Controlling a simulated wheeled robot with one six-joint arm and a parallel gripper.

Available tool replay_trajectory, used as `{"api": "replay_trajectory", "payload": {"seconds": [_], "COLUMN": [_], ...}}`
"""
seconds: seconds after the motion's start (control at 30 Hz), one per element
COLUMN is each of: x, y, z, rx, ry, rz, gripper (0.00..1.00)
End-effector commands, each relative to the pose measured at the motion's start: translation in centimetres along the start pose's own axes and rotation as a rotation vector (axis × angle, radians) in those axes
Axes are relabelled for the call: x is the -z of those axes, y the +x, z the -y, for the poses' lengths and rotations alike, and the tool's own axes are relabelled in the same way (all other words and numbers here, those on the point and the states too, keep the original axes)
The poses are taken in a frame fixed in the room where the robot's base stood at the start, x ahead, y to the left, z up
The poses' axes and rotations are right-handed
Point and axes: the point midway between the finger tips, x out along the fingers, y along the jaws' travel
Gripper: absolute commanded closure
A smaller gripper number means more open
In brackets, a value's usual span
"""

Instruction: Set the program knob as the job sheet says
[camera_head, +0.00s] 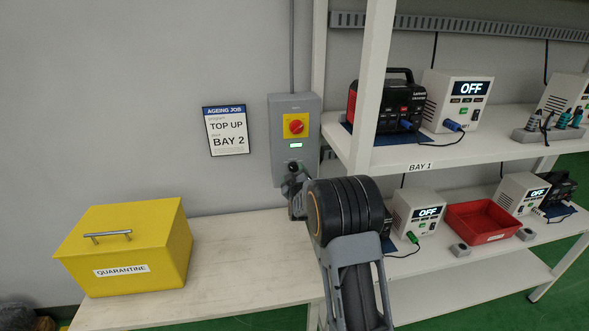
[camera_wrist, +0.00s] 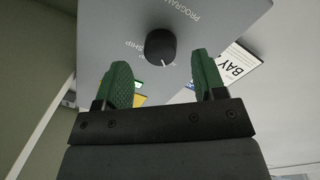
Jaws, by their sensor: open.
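The job sheet (camera_head: 226,130) on the wall is headed AGEING JOB and reads TOP UP and BAY 2. The grey control box (camera_head: 283,105) hangs right of it. Its black program knob (camera_head: 292,167) is low on the front and also shows in the wrist view (camera_wrist: 160,47). There, its white pointer mark aims down and slightly right in the picture. PROGRAM and SHIP lettering lies around it; other labels are hard to read. My gripper (camera_wrist: 163,78) is open, its green fingers on either side just short of the knob, with clear gaps. My arm partly hides this area in the head view.
A yellow QUARANTINE box (camera_head: 130,240) stands on the bench (camera_head: 230,260). Shelves (camera_head: 470,150) at right hold power units, OFF-display chargers and a red tray (camera_head: 482,222).

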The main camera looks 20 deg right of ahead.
Motion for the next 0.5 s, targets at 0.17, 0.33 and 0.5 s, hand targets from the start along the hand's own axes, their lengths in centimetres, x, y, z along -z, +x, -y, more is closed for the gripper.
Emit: {"api": "replay_trajectory", "payload": {"seconds": [0.17,0.33,0.5], "x": [0.1,0.0,0.0], "y": [1.9,2.6,2.7], "z": [-0.1,0.0,0.0], "rx": [0.000,0.001,0.001], "ry": [0.000,0.000,0.000], "rz": [0.001,0.001,0.001], "gripper": [0.36,0.36,0.36]}}
